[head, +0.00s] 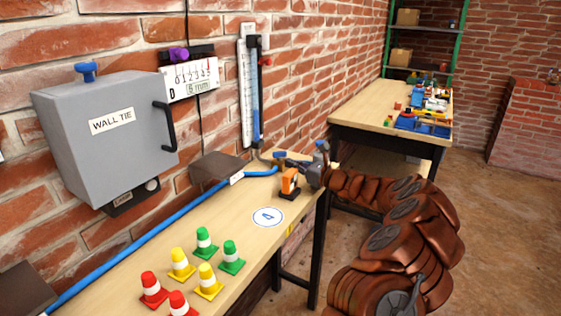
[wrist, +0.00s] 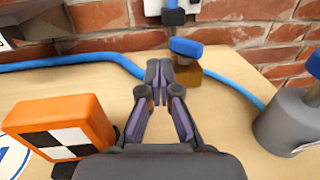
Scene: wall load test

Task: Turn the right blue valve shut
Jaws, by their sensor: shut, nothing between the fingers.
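A blue valve handle (wrist: 187,47) sits on a small brass body (wrist: 187,75) in the wrist view, just beyond and right of my fingertips. The blue hose meets this body. In the head view the blue handle (head: 279,154) shows near the bench's far end. A second blue handle (wrist: 314,63) tops a grey cylinder (wrist: 290,122) at the right edge of the wrist view. My gripper (wrist: 159,75) is shut and empty, low over the bench. Its tips look close to the brass body; contact cannot be told. My gripper also shows in the head view (head: 290,162).
An orange block with a checkered face (wrist: 62,125) stands left of my gripper. Several coloured cones (head: 205,243) stand on the near bench. A grey WALL TIE box (head: 105,135) with a blue knob (head: 86,71) hangs on the brick wall. A second table (head: 360,112) stands behind.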

